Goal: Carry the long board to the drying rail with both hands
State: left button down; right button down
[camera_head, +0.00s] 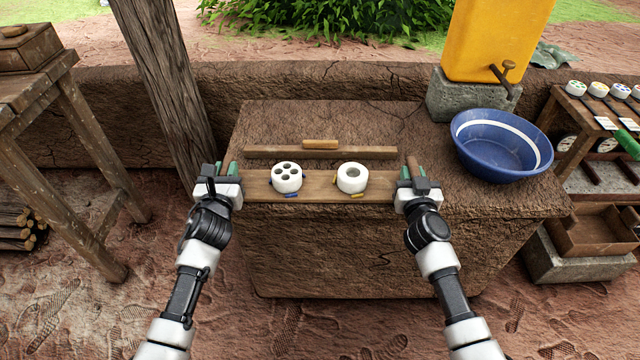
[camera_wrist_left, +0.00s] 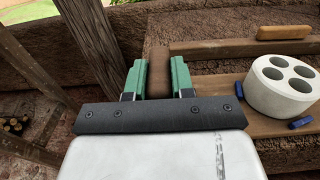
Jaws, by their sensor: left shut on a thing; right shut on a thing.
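The long board (camera_head: 320,187) lies level across the front of the mud bench, with a white cup-like piece with several holes (camera_head: 287,178) and a white piece with one wide opening (camera_head: 352,178) upright on it. My left gripper (camera_head: 224,176) is at its left end, and my right gripper (camera_head: 410,175) at its right end. In the left wrist view, the green-padded fingers of the left gripper (camera_wrist_left: 159,78) close around a brown wooden handle (camera_wrist_left: 158,72). I cannot tell whether the board touches the bench. A wooden rail (camera_head: 270,152), possibly the drying rail, lies just behind the board.
A small wooden block (camera_head: 320,144) sits on the rail. Small blue (camera_head: 292,194) and yellow (camera_head: 357,195) pieces lie by the white pieces. A blue basin (camera_head: 500,145) stands at the bench's right, below a yellow container (camera_head: 495,40). A wooden post (camera_head: 165,80) rises at the left.

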pick_arm(q)
jog(key=c, duration=1)
grip_release()
jog(key=shift+f, duration=0.1)
pick_arm(e)
jog(key=c, duration=1)
grip_release()
pick_arm(q)
jog(key=shift+o, duration=0.2)
jog(key=shift+s, duration=0.1)
pick_arm(e)
jog(key=shift+o, duration=0.2)
jog(key=shift+f, duration=0.1)
jog(key=shift+s, duration=0.2)
pick_arm(q)
jog(key=s, duration=1.2)
pick_arm(e)
jog(key=s, duration=1.1)
jog(key=shift+s, duration=0.35)
pick_arm(q)
jog(key=shift+a, duration=0.1)
pick_arm(e)
jog(key=shift+a, duration=0.1)
